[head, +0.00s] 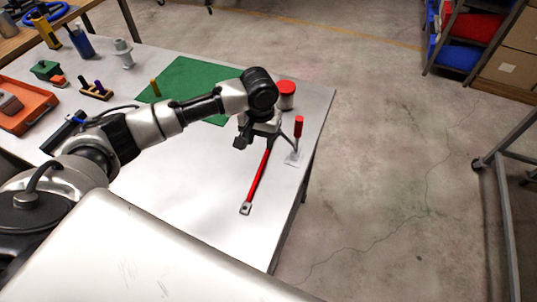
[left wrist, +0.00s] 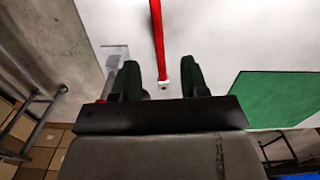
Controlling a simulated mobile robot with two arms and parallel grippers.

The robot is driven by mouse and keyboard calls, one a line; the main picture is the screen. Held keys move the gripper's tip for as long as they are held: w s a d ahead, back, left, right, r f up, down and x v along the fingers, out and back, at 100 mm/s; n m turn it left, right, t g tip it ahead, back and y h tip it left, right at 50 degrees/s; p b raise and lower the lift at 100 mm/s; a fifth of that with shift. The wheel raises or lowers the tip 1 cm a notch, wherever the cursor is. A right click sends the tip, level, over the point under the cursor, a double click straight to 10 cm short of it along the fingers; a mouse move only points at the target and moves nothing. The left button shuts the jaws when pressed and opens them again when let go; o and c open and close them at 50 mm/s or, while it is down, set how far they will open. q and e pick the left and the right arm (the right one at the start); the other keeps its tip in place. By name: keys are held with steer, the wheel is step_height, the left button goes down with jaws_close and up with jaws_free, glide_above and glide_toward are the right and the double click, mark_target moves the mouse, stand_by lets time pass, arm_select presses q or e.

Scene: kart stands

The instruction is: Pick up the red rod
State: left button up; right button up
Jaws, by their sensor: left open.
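The red rod (head: 258,178) lies on the light metal table, with a metal fitting at its near end. Its far end is hidden under my left gripper (head: 260,140) in the head view. In the left wrist view the rod (left wrist: 157,35) comes down from the top edge, and its metal end shows between the two dark fingers of my left gripper (left wrist: 161,78). The fingers are open and stand apart on either side of the rod. I cannot tell how far above the table they are. My right gripper is not in view.
A red-handled tool (head: 298,127) stands on a small pale plate just right of the gripper. A red-lidded jar (head: 286,95) stands behind it. A green mat (head: 185,75) and an orange tray (head: 36,117) lie to the left. The table front is clear.

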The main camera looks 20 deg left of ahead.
mark_target(261, 165)
arm_select(q)
steer(key=f, duration=0.1)
steer(key=s+f, duration=0.1)
steer(key=f, duration=0.1)
steer(key=shift+s+f, duration=0.2)
steer(key=shift+s, duration=0.1)
steer(key=shift+w+f, duration=0.1)
steer(key=shift+f, duration=0.3)
steer(key=shift+w+d+f, duration=0.1)
steer(key=shift+w+f, duration=0.05)
steer(key=shift+f, duration=0.15)
step_height(261, 165, down, 4)
steer(key=shift+d+f+p, duration=0.15)
steer(key=shift+f+p, duration=0.05)
steer(key=shift+p, duration=0.55)
steer(key=shift+f, duration=0.3)
steer(key=shift+c, duration=0.3)
jaws_close()
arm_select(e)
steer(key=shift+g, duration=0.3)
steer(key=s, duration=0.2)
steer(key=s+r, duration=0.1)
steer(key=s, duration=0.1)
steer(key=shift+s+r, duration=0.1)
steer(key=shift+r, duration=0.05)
